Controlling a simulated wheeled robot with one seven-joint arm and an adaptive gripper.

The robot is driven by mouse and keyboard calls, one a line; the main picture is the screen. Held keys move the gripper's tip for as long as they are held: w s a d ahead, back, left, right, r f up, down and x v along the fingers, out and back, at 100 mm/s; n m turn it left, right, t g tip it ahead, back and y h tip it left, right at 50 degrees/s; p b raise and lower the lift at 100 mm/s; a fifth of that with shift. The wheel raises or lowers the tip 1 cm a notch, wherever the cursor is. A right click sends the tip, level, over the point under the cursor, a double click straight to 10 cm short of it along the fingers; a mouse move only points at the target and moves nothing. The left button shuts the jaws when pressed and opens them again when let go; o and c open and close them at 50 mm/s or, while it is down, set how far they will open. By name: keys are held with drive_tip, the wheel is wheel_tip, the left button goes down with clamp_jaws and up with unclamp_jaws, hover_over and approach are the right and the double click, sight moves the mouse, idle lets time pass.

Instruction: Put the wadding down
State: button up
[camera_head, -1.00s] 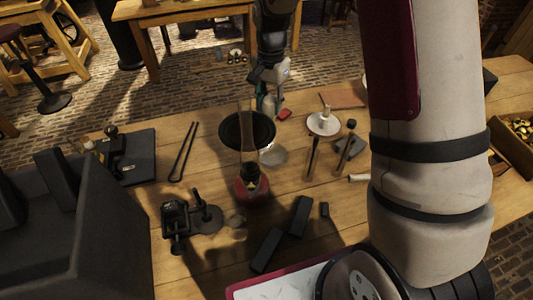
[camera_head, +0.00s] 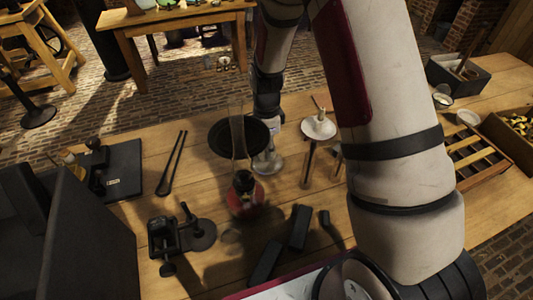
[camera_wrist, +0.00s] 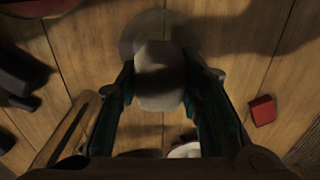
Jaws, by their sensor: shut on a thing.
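The wadding is a pale, rounded lump (camera_wrist: 160,88) between the fingers in the wrist view. My gripper (camera_wrist: 160,80) is shut on it, one dark-and-teal finger on each side. A pale round disc (camera_wrist: 138,32) lies on the wooden bench just beyond the lump. I cannot tell whether the wadding touches the bench or the disc. In the head view, my gripper (camera_head: 267,150) is low over the bench beside the black round plate, and the wadding is too small and dark to make out surely.
A red lamp with a tall glass chimney (camera_head: 240,190) stands close left of my gripper. A white dish on a stand (camera_head: 318,129) is at right. A small red block (camera_wrist: 262,110) lies to the right in the wrist view. Black tongs (camera_head: 172,163) lie on the left.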

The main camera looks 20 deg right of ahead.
drive_tip(key=shift+f, duration=1.6)
drive_tip(key=shift+f, duration=0.15)
drive_tip(key=o, duration=1)
